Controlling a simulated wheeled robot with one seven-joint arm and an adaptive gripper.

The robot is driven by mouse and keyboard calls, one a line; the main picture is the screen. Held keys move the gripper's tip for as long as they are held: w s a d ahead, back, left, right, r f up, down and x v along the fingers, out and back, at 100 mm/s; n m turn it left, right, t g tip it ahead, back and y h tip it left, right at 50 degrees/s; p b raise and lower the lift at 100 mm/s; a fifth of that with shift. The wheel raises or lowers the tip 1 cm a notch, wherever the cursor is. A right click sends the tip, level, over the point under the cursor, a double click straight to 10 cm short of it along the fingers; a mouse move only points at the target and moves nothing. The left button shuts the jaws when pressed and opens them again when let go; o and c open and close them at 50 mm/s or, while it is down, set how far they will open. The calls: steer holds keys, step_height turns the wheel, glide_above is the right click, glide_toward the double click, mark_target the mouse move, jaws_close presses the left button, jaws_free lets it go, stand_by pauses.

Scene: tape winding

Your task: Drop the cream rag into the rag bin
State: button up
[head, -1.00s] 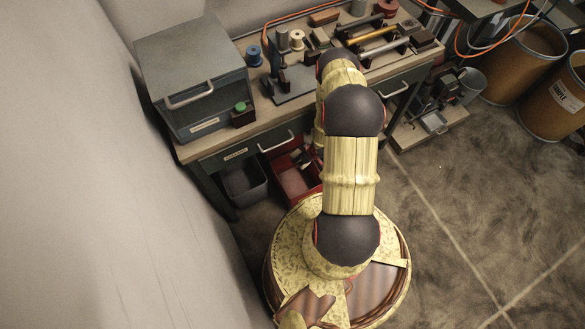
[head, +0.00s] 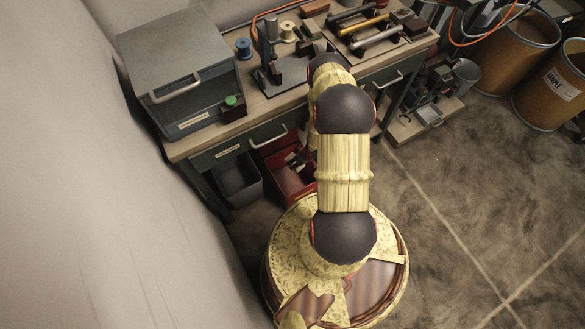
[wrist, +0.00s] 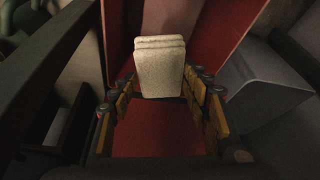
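The cream rag (wrist: 160,68) is a thick folded pad in the wrist view, in the red box (wrist: 160,132). My gripper (wrist: 161,82) is open, with one finger on each side of the rag and a narrow gap at each side. In the head view my arm hides my gripper and the rag. The red box (head: 284,172) stands under the bench, with dark things inside. A grey open bin (head: 238,186) stands left of it, and a grey bin (wrist: 262,88) shows at the right in the wrist view. I cannot read a label on it; it may be the rag bin.
The workbench (head: 222,140) with drawers stands above the bins. A grey cabinet (head: 180,75), spools and a tool rack are on it. A low shelf (head: 425,118) and brown drums (head: 515,55) stand at the right. The floor (head: 450,200) at the right is clear.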

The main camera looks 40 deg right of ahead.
steer(key=o, duration=0.4)
steer(key=shift+v, duration=6)
steer(key=shift+s, duration=0.1)
